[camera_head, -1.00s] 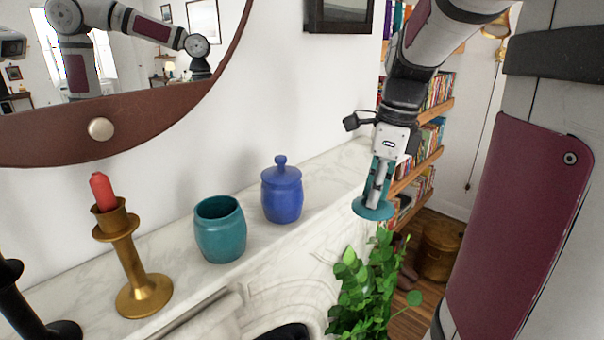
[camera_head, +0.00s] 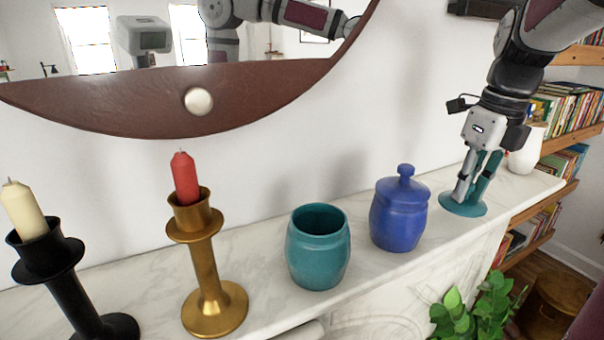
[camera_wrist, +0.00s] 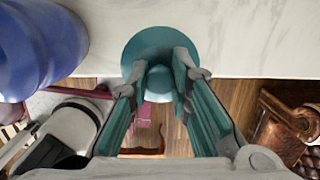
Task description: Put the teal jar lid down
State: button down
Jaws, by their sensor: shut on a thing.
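The teal jar lid (camera_head: 463,207) is a flat round disc, held knob up by my gripper (camera_head: 473,185). In the head view it appears at or just above the marble mantel (camera_head: 420,262), right of the blue jar. In the wrist view the lid (camera_wrist: 160,38) overlaps the mantel's front edge, with floor showing below. My gripper's fingers (camera_wrist: 160,80) are shut on its knob. I cannot tell whether the lid touches the marble. The open teal jar (camera_head: 318,260) stands upright left of the blue jar.
The lidded blue jar (camera_head: 400,215) stands close to the lid's left; it also shows in the wrist view (camera_wrist: 35,50). A white vase (camera_head: 526,150) is behind my gripper. A brass candlestick (camera_head: 207,270) and black candlestick (camera_head: 75,295) stand left. A plant (camera_head: 475,310) is below.

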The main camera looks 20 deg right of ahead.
jog(key=shift+w+d+f, duration=0.1)
jog(key=shift+w, duration=0.8)
jog(key=shift+f+b, duration=0.8)
jog(key=shift+f, duration=0.9)
jog(key=shift+f, duration=0.1)
jog(key=shift+f, duration=0.1)
jog(key=c, duration=1.5)
grip_release()
jog(key=shift+o, duration=0.2)
jog(key=r, duration=0.4)
jog(key=s+r+b, duration=0.1)
jog(key=r, duration=0.7)
jog(key=shift+s+r, duration=0.15)
jog(key=shift+s, duration=0.15)
